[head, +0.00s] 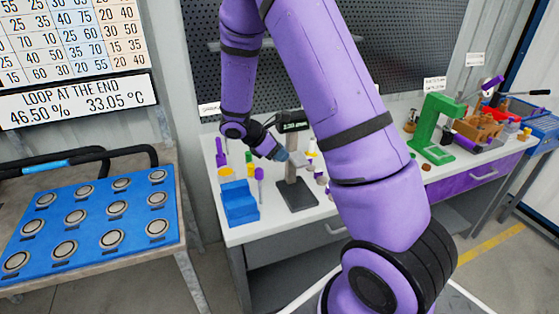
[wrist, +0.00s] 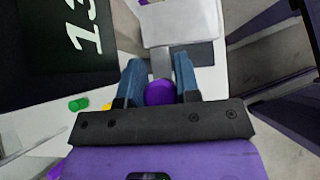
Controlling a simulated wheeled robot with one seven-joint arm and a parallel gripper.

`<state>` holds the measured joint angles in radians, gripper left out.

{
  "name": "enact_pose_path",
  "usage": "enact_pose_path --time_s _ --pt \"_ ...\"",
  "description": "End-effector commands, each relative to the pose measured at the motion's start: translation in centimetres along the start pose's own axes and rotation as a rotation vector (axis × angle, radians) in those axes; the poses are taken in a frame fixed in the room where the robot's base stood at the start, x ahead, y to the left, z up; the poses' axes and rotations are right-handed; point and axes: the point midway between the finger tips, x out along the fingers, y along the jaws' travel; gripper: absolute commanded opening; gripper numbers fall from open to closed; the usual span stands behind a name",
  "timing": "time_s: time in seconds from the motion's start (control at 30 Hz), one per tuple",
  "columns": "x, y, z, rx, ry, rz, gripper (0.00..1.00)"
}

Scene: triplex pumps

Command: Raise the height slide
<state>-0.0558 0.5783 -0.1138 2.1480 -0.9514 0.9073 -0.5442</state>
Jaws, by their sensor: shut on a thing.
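The height gauge stands on the white bench in the head view, with a dark base (head: 298,196), an upright grey column (head: 291,180) and a dark digital display (head: 292,127) on top. Its pale grey slide (head: 299,160) is part-way up the column. My gripper (head: 283,156) reaches it from the left with blue-grey fingers. In the wrist view my gripper (wrist: 158,72) has its fingers on both sides of a round purple knob (wrist: 158,93) and a pale stem of the slide (wrist: 180,22). The jaws are shut on the slide's grip. The exact contact is partly hidden in the head view.
A blue block stand (head: 239,204) and purple-handled tools are left of the gauge. My arm hides the bench's middle. A green press (head: 437,130) stands further right. A perforated panel (head: 400,40) is behind. A blue panel (head: 95,215) with round fittings is at left.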

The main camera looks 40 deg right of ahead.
Motion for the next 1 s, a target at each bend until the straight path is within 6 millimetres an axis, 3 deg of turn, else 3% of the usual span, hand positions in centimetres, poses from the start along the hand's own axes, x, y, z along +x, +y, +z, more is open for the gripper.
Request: enact_pose_path --time_s 0.3,0.33,0.4,0.43,0.77,1.0 --pt "-0.4 0.1 0.4 0.002 -0.001 0.003 0.0" --pt "-0.4 0.1 0.4 0.002 -0.002 0.003 0.37" --pt "-0.4 0.1 0.4 0.002 -0.001 0.002 0.53" --pt "-0.4 0.1 0.4 0.002 -0.001 0.002 0.56" --pt "-0.7 0.0 0.3 0.001 -0.001 0.001 0.56" --pt "-4.1 0.1 0.3 0.002 0.001 0.004 0.56"
